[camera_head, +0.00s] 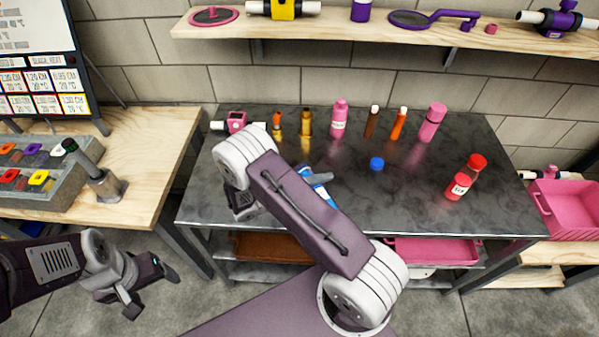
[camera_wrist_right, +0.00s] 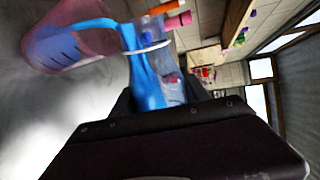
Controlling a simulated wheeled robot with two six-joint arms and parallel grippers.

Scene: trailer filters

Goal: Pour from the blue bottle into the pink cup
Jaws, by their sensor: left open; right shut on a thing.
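The blue bottle (camera_wrist_right: 172,72) is see-through, with blue liquid inside. My right gripper (camera_wrist_right: 160,95) is shut on it and holds it tilted. A blue stream runs from its mouth into the pink cup (camera_wrist_right: 88,50), a clear pink vessel with dark marks, and blue liquid shows inside the cup. In the head view, part of the blue bottle (camera_head: 319,188) shows beside my right arm; the pink cup is hidden there, apparently behind that arm. A blue cap (camera_head: 377,163) lies on the dark table. My left gripper (camera_head: 150,285) is open and empty, low at the left, away from the table.
Several bottles, including a pink one (camera_head: 339,119) and an orange one (camera_head: 399,123), stand along the back of the dark table (camera_head: 420,200). A grey tray (camera_head: 45,180) is on the wooden bench at left. The table's front right is clear.

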